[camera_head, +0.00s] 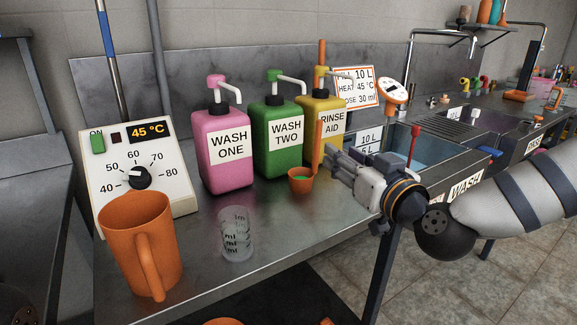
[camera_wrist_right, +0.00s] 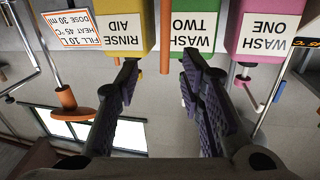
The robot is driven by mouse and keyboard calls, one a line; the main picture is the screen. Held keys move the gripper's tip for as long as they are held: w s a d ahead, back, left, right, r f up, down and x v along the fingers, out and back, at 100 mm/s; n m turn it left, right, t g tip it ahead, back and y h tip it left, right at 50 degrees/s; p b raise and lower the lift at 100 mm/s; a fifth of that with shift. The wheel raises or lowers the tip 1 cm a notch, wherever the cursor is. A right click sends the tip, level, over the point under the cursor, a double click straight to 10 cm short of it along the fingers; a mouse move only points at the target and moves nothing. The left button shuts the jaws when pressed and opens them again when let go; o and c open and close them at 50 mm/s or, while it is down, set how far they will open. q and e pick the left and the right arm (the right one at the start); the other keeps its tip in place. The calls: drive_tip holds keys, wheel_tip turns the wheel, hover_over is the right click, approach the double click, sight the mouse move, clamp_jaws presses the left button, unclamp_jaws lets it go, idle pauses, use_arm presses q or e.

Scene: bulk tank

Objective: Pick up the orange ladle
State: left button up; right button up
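My right gripper (camera_head: 333,162) reaches in from the right, just right of the handle. In the right wrist view, which is upside down, the gripper (camera_wrist_right: 160,62) is open. The orange handle (camera_wrist_right: 165,35) shows between its spread fingertips, with gaps on both sides; I cannot tell how deep it sits. My left gripper is not in view.
Pink (camera_head: 224,145), green (camera_head: 275,135) and yellow (camera_head: 334,108) pump bottles stand behind the ladle. An orange jug (camera_head: 135,245) and clear measuring cup (camera_head: 236,235) stand left, before a control box (camera_head: 180,185). A sink (camera_head: 420,150) lies right.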

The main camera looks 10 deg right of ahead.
sight(320, 140)
drive_tip(key=w, duration=0.3)
drive_tip(key=w+a+b, duration=0.1)
drive_tip(key=w, duration=0.2)
drive_tip(key=w+a, duration=0.1)
drive_tip(key=w, duration=0.2)
drive_tip(key=shift+w+a+f+b, duration=0.15)
drive_tip(key=shift+w+b, duration=0.1)
drive_tip(key=shift+b, duration=0.15)
drive_tip(key=shift+w, duration=0.25)
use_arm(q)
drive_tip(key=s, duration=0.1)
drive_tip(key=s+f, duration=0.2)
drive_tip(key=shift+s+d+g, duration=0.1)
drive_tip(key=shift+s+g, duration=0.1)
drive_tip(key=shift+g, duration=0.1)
use_arm(e)
clamp_jaws()
